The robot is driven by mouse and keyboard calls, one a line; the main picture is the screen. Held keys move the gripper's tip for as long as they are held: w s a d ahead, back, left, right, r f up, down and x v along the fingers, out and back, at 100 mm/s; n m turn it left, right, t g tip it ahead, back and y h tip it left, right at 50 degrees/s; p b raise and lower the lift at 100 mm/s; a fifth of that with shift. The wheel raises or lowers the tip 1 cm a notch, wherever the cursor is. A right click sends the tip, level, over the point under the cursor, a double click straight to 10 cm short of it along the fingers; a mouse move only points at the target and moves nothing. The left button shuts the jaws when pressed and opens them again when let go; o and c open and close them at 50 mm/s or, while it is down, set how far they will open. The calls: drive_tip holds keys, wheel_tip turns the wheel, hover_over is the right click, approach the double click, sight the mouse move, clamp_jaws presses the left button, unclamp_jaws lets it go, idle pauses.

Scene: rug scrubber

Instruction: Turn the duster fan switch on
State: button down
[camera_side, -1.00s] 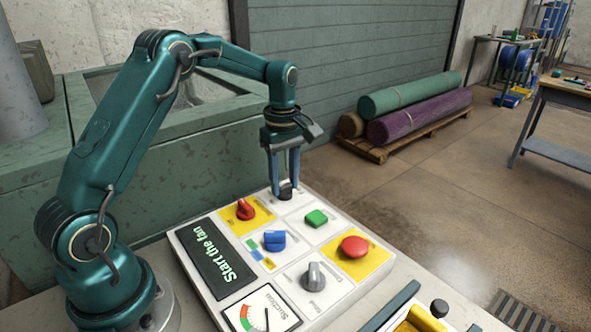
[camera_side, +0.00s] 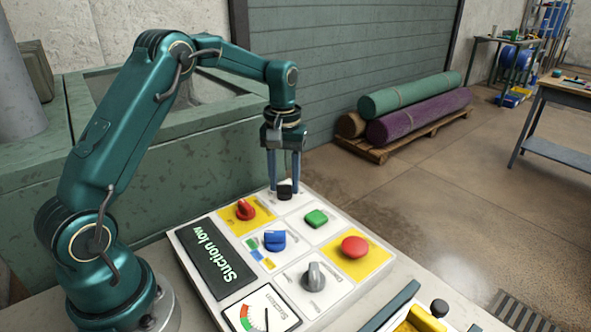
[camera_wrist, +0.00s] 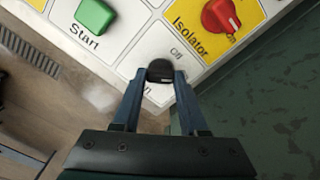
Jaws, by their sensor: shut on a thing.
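The control panel (camera_side: 187,237) is a white box with several controls and a dark display that reads "Suction low". A black rotary knob (camera_side: 285,194) is at its far corner, and it also shows in the wrist view (camera_wrist: 160,68) near the labels "Off" and a partly hidden one ending in "n". My gripper (camera_side: 285,186) points down over this corner. Its two blue-grey fingers are shut on the black knob, one on each side, as the wrist view also shows (camera_wrist: 160,84). Part of the label is hidden by the fingers and knob.
A red isolator knob (camera_side: 244,209), a green Start button (camera_side: 316,218), a blue switch (camera_side: 274,241), a red mushroom button (camera_side: 354,247) and a grey selector (camera_side: 314,275) are close by. A gauge (camera_side: 262,312) is at the near end. Rolled rugs (camera_side: 420,115) lie on a pallet behind.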

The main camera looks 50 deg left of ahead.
sight(284, 185)
drive_tip(key=shift+m, duration=0.7)
drive_tip(key=shift+c, duration=2.2)
unclamp_jaws()
drive_tip(key=shift+r, duration=2.65)
